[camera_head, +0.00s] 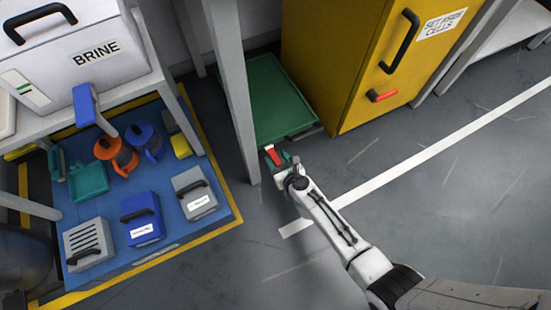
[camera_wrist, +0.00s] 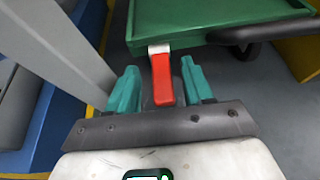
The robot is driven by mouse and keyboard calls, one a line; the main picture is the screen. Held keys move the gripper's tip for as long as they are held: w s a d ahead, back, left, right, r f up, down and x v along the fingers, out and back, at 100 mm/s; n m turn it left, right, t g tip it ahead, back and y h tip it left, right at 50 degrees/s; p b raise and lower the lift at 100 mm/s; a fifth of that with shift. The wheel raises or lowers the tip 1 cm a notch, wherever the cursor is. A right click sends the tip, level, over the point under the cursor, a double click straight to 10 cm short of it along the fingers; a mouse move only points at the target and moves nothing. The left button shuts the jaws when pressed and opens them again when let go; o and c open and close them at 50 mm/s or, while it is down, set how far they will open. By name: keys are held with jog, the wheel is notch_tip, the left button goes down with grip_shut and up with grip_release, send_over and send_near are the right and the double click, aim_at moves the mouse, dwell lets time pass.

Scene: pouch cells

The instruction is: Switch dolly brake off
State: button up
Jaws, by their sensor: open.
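The green dolly (camera_head: 280,100) stands on the floor between a grey post and the yellow cabinet. Its near edge fills the top of the wrist view (camera_wrist: 180,38). A red brake lever (camera_head: 272,155) on a pale bracket sticks out from that near edge; it also shows in the wrist view (camera_wrist: 162,78). My gripper (camera_head: 284,158) is at the lever. In the wrist view my gripper (camera_wrist: 160,88) has its two teal fingers apart, one on each side of the red lever. I cannot tell whether either finger touches it.
A grey post (camera_head: 232,90) stands close on the left; it also shows in the wrist view (camera_wrist: 62,50). A dark bar (camera_wrist: 262,32) lies at the dolly's right. The yellow cabinet (camera_head: 340,60) stands right of the dolly. A blue mat (camera_head: 110,205) holds several tools and cases. Floor at right is clear.

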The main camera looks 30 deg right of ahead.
jog(key=shift+x, duration=0.8)
jog(key=shift+c, duration=0.2)
grip_shut()
